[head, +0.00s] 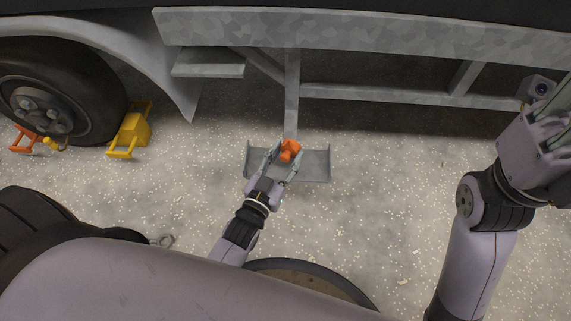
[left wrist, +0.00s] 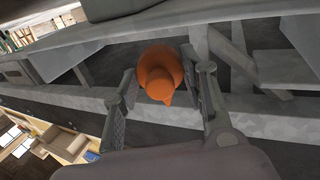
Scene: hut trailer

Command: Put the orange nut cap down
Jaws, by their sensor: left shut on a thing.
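The orange nut cap (head: 290,148) is between the fingertips of my left gripper (head: 286,154), which is shut on it. In the head view, the cap and gripper appear over a grey metal tray (head: 318,168); whether the cap touches the tray I cannot tell. In the left wrist view the cap (left wrist: 160,76) shows as a rounded orange body with a narrower end, with one finger on each side.
A metal ring-shaped piece (head: 165,240) lies on the floor. The grey trailer frame (head: 390,95) runs behind the tray. Speckled floor right of the tray is clear.

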